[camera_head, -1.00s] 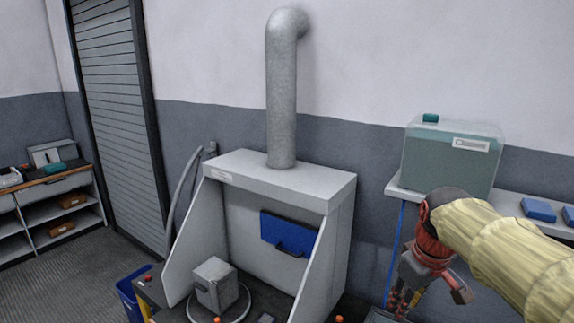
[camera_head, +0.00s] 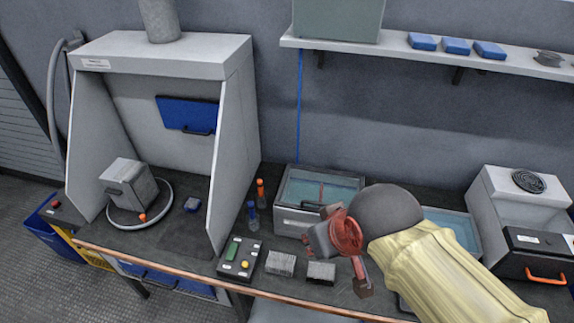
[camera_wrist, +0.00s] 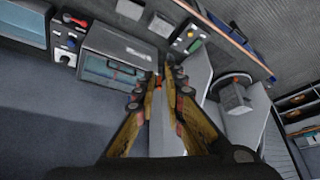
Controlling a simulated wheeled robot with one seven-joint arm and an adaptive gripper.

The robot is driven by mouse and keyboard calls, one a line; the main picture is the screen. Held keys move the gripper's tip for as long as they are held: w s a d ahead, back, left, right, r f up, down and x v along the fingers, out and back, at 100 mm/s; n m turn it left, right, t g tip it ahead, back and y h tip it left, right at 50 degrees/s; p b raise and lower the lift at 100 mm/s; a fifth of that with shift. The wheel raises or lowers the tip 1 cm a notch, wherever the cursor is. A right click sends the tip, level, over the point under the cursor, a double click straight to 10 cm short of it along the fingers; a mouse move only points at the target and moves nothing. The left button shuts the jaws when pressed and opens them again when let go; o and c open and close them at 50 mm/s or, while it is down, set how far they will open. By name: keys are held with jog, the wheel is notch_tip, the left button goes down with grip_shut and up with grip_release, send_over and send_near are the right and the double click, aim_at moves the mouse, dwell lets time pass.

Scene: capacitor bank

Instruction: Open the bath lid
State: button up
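A grey bath (camera_head: 290,222) with a clear lid (camera_head: 345,187) stands at the back of the bench in the head view; its lid looks shut. The same bath shows in the wrist view (camera_wrist: 135,48), ahead and left of the fingers. A second basin of bluish liquid (camera_head: 455,225) is partly hidden behind my arm. My gripper (camera_head: 340,262) hangs over the bench in front of the bath's right side, apart from it. In the wrist view my gripper (camera_wrist: 159,88) has its two fingers apart with nothing between them.
A fume hood (camera_head: 235,140) stands at left with a grey device (camera_head: 130,183) inside. A control box (camera_head: 240,258) and two grey blocks (camera_head: 281,263) lie near the front edge. Two small bottles (camera_head: 261,193) stand left of the bath. A shelf (camera_head: 430,53) overhangs the bench. A white unit (camera_head: 515,205) is at right.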

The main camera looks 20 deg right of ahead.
jog(key=shift+n+g, duration=0.3)
jog(key=shift+g, duration=0.4)
jog(key=f+b, duration=0.1)
jog(key=f, duration=0.1)
jog(key=f+b, duration=0.1)
jog(key=f, duration=0.2)
jog(key=f+b, duration=0.1)
jog(key=f, duration=0.1)
jog(key=shift+s+a+f, duration=0.15)
jog(key=shift+a+f, duration=0.05)
jog(key=shift+a, duration=0.15)
grip_shut()
jog(key=d+f+n+g+h+b, duration=0.2)
jog(key=d+f+n+h+b, duration=0.2)
jog(key=d+f, duration=0.45)
jog(key=n+t+h+b, duration=0.3)
jog(key=n+t, duration=0.5)
jog(key=n, duration=1.7)
send_near(316, 211)
jog(key=shift+m, duration=0.3)
jog(key=b+x, duration=0.4)
jog(key=x, duration=0.1)
jog(key=shift+d+f, duration=0.2)
jog(key=shift+w+d+f, duration=0.25)
jog(key=shift+w+d, duration=0.05)
jog(key=shift+w, duration=0.35)
